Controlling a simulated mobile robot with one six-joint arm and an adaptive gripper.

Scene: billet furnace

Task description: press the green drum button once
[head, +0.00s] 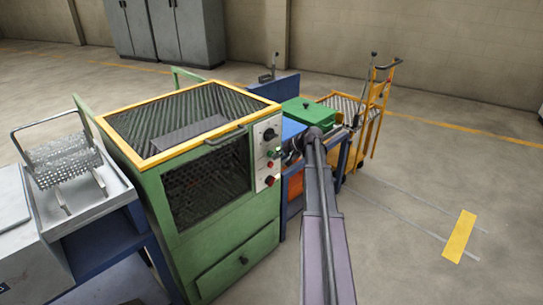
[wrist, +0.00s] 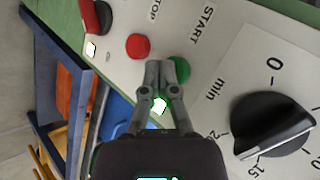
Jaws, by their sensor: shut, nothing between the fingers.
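The green drum button (wrist: 180,69) is a round button beside the START label on the white control panel in the wrist view. My gripper (wrist: 167,64) is shut and empty, its fingertips overlapping the left edge of the green button in the picture. I cannot tell whether they touch it. A red button (wrist: 138,47) beside the STOP label is to the left of the fingertips. In the head view, the panel (head: 262,177) is on the right side of the green furnace, and my gripper is small and dark in front of it.
A black dial (wrist: 272,124) with numbers is right of the fingers. A red-and-black knob (wrist: 97,16) is at upper left. In the head view, a blue bench with a green box (head: 303,110) and a yellow trolley (head: 376,110) stand behind my arm.

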